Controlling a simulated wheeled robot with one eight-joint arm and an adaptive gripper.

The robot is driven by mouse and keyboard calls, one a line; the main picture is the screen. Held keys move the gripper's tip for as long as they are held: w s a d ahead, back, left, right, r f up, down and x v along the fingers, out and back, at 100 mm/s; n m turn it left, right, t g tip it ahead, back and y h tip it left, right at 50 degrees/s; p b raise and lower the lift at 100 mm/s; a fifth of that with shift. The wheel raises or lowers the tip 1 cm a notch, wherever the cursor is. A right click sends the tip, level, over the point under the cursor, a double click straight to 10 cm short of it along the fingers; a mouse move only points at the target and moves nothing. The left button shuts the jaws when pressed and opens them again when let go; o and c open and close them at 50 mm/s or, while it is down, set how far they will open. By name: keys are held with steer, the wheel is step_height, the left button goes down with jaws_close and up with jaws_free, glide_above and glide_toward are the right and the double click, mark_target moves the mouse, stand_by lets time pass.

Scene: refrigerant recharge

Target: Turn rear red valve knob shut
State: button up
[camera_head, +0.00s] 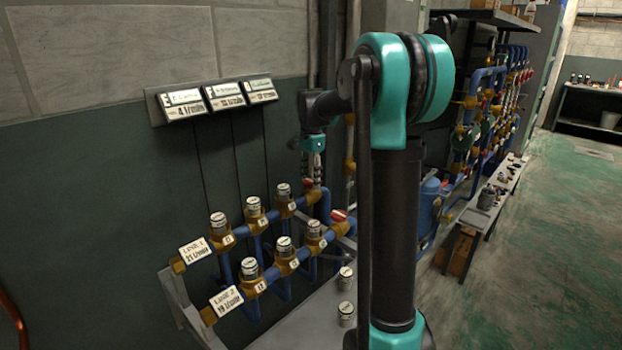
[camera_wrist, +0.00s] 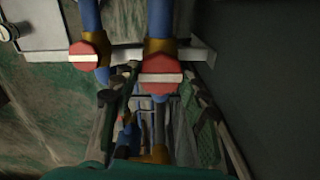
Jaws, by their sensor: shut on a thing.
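The rear red valve knob (camera_head: 309,184) sits at the right end of the rear pipe row, under my gripper (camera_head: 314,172), which points down. In the wrist view the rear red knob (camera_wrist: 160,68) has a white bar across it, lying nearly level in the picture.
Brass valves with round labelled caps (camera_head: 254,204) line both blue pipe rows. Label plates (camera_head: 194,250) stand at the left ends. Three displays (camera_head: 225,96) hang on the wall behind. A second pipe rack (camera_head: 480,130) stands to the right, with open green floor (camera_head: 560,220) beyond.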

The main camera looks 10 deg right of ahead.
mark_target(311, 181)
steer(key=o, duration=1.2)
steer(key=shift+c, duration=0.2)
steer(key=shift+r, duration=0.15)
step_height(311, 181, up, 12)
